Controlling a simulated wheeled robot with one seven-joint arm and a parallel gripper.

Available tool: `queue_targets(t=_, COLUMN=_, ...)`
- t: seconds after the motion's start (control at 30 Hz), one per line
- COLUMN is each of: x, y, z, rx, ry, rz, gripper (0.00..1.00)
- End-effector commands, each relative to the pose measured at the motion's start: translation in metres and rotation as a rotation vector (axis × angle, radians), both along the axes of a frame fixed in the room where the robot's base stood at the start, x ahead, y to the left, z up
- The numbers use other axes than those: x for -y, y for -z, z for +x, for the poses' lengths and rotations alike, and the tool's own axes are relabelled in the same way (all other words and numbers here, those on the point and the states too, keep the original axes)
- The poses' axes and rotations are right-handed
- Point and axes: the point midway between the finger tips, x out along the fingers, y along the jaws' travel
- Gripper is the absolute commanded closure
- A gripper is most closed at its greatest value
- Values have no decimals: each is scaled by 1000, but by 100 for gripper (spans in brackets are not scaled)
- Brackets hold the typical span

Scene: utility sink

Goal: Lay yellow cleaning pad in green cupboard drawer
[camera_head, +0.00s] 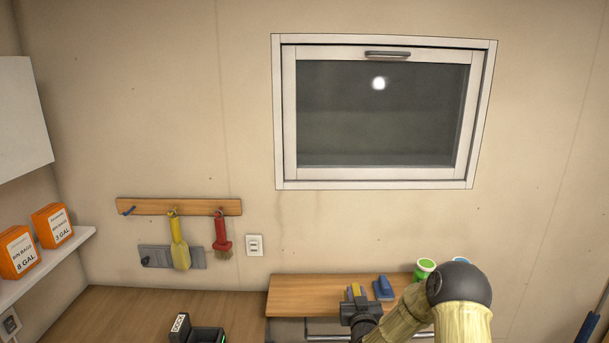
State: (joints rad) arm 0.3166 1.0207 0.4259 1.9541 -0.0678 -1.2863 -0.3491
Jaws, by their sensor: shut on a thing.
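My gripper (357,298) is low in the view, right of centre, in front of the wooden shelf. It is shut on a small yellow thing, which looks like the yellow cleaning pad (355,290). Only a thin strip of the pad shows between the dark fingers. From here I cannot tell whether the pad touches the shelf. No green cupboard or drawer shows in this view.
Brushes hang from a wall rail (200,206).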

Motion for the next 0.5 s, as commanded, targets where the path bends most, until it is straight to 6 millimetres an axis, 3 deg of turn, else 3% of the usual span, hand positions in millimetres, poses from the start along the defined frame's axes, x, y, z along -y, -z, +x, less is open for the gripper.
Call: queue_targets(t=0.5, x=5, y=71, z=-38, rx=-19, ry=-16, rz=-26, gripper=100)
